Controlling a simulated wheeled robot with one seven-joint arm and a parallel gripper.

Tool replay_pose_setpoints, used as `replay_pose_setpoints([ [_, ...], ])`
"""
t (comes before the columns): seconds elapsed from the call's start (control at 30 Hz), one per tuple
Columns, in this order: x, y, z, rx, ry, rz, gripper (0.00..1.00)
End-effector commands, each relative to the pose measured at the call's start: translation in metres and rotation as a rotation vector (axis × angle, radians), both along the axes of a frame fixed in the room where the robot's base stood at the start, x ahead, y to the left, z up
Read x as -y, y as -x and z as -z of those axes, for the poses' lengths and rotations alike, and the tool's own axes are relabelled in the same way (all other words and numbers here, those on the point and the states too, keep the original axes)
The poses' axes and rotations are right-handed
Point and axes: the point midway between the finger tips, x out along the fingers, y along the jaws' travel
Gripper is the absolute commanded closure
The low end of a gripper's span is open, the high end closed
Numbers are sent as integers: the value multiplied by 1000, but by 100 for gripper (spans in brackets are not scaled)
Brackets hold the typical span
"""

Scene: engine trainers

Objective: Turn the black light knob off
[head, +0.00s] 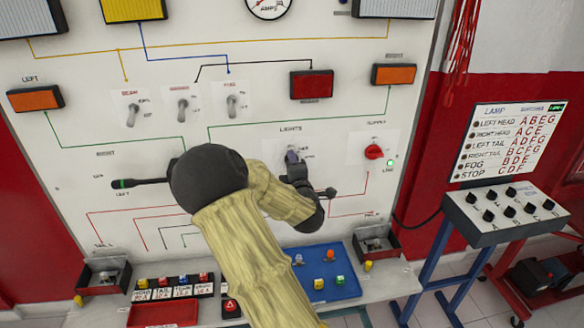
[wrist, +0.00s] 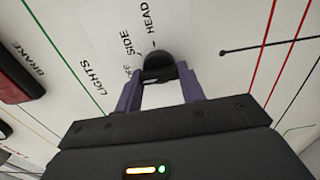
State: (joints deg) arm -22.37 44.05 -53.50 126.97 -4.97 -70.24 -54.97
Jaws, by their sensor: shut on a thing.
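The black light knob (wrist: 157,62) is on the white panel under the "LIGHTS" label, beside the "SIDE" and "HEAD" marks. In the wrist view, the two purple fingers of my gripper (wrist: 160,78) are closed on the knob from either side. In the head view, my gripper (head: 293,158) is against the panel below "LIGHTS", and the knob is mostly hidden by it. I cannot tell which mark the knob points to.
A red supply knob (head: 373,151) with a lit green lamp (head: 390,163) is to the right. Toggle switches (head: 183,107) are above left. A black stalk lever (head: 140,183) sticks out at left. A blue tray (head: 335,288) with small parts is on the shelf below.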

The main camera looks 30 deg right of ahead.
Motion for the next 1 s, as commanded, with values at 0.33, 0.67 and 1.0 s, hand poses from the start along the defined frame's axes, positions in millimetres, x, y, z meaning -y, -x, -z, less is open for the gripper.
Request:
replay_pose_setpoints([
  [0.33, -3, 0, 3, -9, 2, -5, 57],
  [0.67, -1, 0, 2, -4, 1, -2, 39],
  [1.0, -8, 24, 2, -3, -1, -1, 39],
])
